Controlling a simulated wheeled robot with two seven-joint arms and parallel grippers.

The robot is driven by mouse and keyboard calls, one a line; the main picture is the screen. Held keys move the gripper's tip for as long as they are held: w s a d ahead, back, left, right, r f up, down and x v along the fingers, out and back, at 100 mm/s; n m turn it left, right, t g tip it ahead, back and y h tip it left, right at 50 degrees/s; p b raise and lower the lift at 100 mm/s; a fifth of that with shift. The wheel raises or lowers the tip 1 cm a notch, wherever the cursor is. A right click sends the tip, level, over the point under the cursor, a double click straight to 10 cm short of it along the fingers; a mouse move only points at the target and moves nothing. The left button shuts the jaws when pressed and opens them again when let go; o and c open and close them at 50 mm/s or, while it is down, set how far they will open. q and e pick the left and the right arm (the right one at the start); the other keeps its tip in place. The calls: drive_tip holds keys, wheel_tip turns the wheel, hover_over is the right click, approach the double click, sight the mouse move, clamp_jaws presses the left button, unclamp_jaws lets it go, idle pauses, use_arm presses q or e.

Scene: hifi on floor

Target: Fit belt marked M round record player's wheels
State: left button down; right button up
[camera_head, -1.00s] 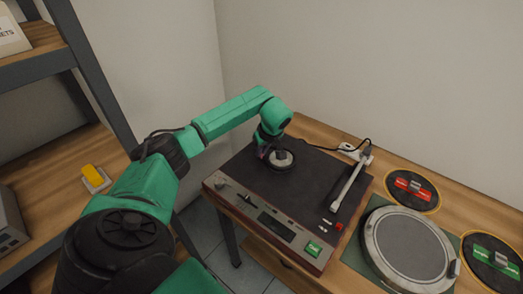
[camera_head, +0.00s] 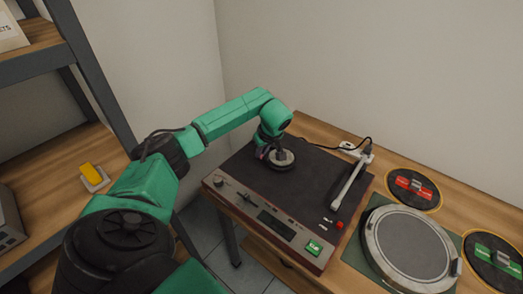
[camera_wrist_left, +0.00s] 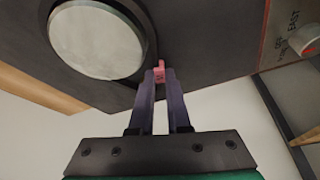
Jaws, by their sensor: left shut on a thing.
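The record player (camera_head: 320,172) has a dark open deck, with a pale round wheel (camera_head: 281,157) near its far left; this wheel fills the upper left of the left wrist view (camera_wrist_left: 97,40). A dark ring surrounds the wheel; I cannot tell belt from wheel edge there. My left gripper (camera_wrist_left: 162,78) is shut on a small pink tab (camera_wrist_left: 163,72), close beside the wheel's dark edge. The mark on the tab is too small to read, and the belt itself does not stand out against the black deck. My right gripper is not in view.
The tonearm (camera_head: 352,178) stands on the deck's right side. The removed platter (camera_head: 410,245) lies on a green mat to the right. Two round black pads hold a red-tagged (camera_head: 413,185) and a green-tagged (camera_head: 497,255) piece. Walls stand behind; shelves (camera_head: 60,165) are at left.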

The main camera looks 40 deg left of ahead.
use_arm(q)
drive_tip(key=shift+f, duration=0.1)
drive_tip(key=c, duration=0.8)
unclamp_jaws()
drive_tip(key=a+r+p+v, duration=0.1)
drive_tip(key=p+v, duration=0.4)
drive_tip(key=v, duration=1.5)
drive_tip(key=shift+w+a, duration=0.3)
drive_tip(key=shift+a, duration=0.15)
